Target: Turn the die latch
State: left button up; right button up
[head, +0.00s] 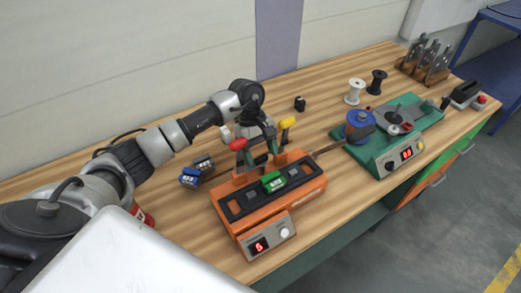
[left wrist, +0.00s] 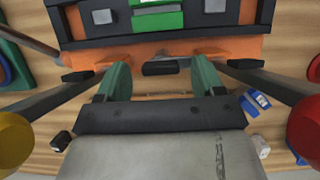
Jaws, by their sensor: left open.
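An orange machine (head: 245,223) with a black bed and a green block (head: 273,182) stands on the bench. Two levers rise at its back, one with a red knob (head: 238,144) and one with a yellow knob (head: 287,123). My left gripper (head: 259,153) is over the back of the machine, between the levers. In the left wrist view its green fingers (left wrist: 160,72) are open. A small black bar (left wrist: 160,68), perhaps the die latch, shows between the fingertips against the orange housing; I cannot tell if they touch it. My right gripper is not in view.
A green machine (head: 372,152) with a blue spool (head: 359,122) stands to the right. White (head: 354,91) and black (head: 376,81) spools stand behind it. Small blue-marked blocks (head: 190,178) lie left of the orange machine. The lever knobs flank my gripper closely.

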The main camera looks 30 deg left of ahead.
pick_arm(q)
jog(key=shift+s+d+f, duration=0.1)
jog(key=shift+f, duration=0.3)
jog(key=shift+c, duration=0.5)
jog(key=c, duration=0.8)
jog(key=shift+f+n+b, duration=0.15)
jog(key=shift+n+b, duration=0.15)
jog(key=shift+b, duration=0.3)
jog(key=shift+n+t, duration=0.3)
jog(key=shift+n, duration=0.1)
jog(key=shift+r, duration=0.2)
jog(key=o, duration=0.9)
jog(key=shift+r, duration=0.1)
